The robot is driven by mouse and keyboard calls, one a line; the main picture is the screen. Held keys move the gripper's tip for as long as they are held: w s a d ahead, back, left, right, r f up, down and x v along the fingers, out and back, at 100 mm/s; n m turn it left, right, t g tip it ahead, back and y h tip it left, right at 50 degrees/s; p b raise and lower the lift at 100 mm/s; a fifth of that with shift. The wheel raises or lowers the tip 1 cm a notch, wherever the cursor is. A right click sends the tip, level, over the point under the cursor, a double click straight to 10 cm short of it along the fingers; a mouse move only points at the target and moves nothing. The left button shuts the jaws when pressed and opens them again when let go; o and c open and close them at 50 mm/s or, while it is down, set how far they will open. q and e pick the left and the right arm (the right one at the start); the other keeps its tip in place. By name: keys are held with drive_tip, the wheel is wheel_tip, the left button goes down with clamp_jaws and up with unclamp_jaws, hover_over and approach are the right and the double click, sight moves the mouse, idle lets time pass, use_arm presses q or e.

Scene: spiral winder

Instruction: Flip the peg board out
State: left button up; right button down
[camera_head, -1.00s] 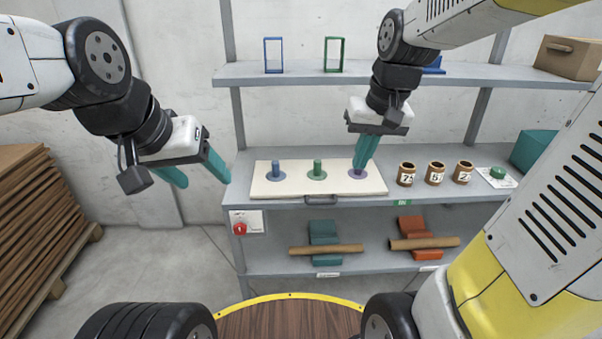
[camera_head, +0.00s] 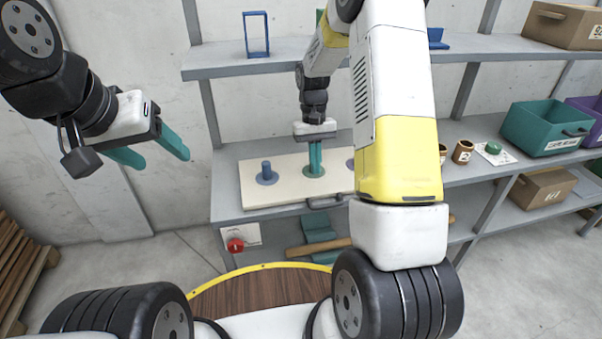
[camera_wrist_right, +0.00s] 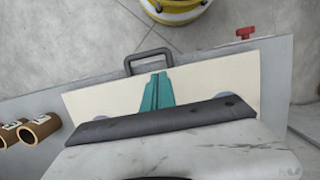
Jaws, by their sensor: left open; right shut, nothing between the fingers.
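The cream peg board (camera_head: 290,195) lies flat on the middle shelf with a dark handle (camera_head: 325,202) on its front edge. A blue peg (camera_head: 266,171) stands at its left. My right gripper (camera_head: 315,168) is shut and points down at the middle spot, in front of or on the green peg, which it mostly hides. Contact cannot be told. My right arm hides the board's right end. The right wrist view shows my teal fingers together over the board (camera_wrist_right: 215,85), pointing toward its handle (camera_wrist_right: 148,60). My left gripper (camera_head: 160,158) is open and empty, left of the shelf.
A blue frame (camera_head: 257,35) stands on the upper shelf. Brown cups (camera_head: 463,152), a green piece (camera_head: 494,148) and a teal bin (camera_head: 545,128) stand right of the board. A red knob (camera_head: 235,245) sits below the shelf's left front.

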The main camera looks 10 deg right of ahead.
drive_tip(key=shift+f, duration=0.1)
drive_tip(key=x, duration=0.9)
drive_tip(key=shift+s+f, duration=0.15)
drive_tip(key=shift+f, duration=0.2)
